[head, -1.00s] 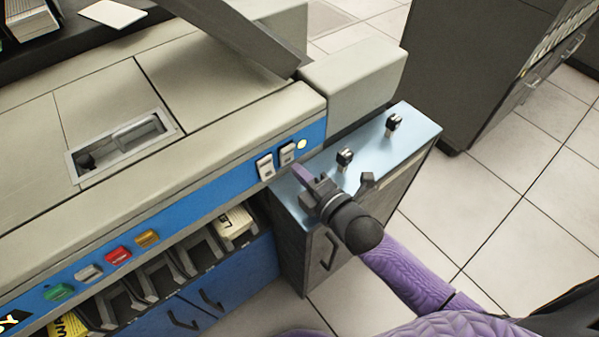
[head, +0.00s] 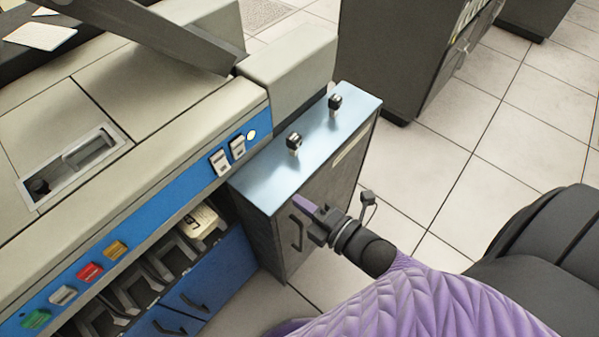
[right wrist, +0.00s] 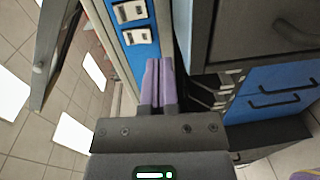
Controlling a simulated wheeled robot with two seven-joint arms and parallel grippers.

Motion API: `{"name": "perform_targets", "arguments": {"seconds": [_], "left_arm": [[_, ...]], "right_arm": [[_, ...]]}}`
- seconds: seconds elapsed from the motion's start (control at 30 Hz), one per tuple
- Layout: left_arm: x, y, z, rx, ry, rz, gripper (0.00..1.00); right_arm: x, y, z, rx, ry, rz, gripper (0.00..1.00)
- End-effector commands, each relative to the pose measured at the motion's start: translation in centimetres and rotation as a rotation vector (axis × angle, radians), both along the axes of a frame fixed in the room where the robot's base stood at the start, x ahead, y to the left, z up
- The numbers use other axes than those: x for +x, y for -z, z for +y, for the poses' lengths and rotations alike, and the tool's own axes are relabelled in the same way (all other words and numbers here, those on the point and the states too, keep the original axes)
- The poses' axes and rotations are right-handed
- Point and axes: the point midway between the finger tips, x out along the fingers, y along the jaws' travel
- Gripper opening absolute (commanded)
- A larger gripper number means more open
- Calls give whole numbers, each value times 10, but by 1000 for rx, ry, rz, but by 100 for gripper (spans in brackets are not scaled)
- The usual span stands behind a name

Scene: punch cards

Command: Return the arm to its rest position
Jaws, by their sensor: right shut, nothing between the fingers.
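My right arm (head: 430,295) comes in from the lower right in the head view, with a purple sleeve. My right gripper (head: 306,206) is shut and empty, in front of the small side cabinet's door. In the right wrist view its two purple fingers (right wrist: 159,82) lie together with nothing between them. The machine's blue panel strip and white switches (right wrist: 134,24) show beyond the fingers there. My left gripper is not in view.
The card machine (head: 150,75) fills the left, with a blue strip of coloured buttons (head: 90,272) and card pockets below. The side cabinet (head: 300,165) has two black knobs on its light-blue top. A dark cabinet (head: 400,50) stands behind. Tiled floor at right is open.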

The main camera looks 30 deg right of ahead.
Motion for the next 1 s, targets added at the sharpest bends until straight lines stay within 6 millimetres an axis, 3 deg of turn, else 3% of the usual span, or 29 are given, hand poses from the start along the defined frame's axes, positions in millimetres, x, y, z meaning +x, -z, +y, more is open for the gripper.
{"name": "perform_targets", "arguments": {"seconds": [0.23, 0.27, 0.37, 0.4, 0.47, 0.5, 0.6, 0.7, 0.8, 0.9, 1.0], "left_arm": [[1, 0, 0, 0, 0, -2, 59], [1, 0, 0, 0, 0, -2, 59], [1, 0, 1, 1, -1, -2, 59], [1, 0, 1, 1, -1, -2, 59], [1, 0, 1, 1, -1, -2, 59], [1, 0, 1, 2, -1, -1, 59], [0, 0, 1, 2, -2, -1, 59], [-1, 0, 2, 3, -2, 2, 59], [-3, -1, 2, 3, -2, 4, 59], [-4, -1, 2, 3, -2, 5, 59], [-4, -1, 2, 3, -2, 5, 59]], "right_arm": [[-1, 6, -1, 11, 10, 25, 0], [-3, 14, -4, 27, 23, 62, 0], [-26, 75, -19, 155, 142, 329, 0], [-45, 110, -27, 233, 229, 484, 0], [-85, 160, -38, 357, 394, 720, 0], [-117, 188, -44, 434, 517, 864, 0], [-199, 237, -50, 586, 843, 1152, 0], [-268, 258, -50, 671, 1128, 1329, 0], [-311, 263, -49, 706, 1314, 1410, 0], [-326, 264, -48, 716, 1388, 1436, 0], [-327, 264, -48, 716, 1391, 1436, 0]]}}
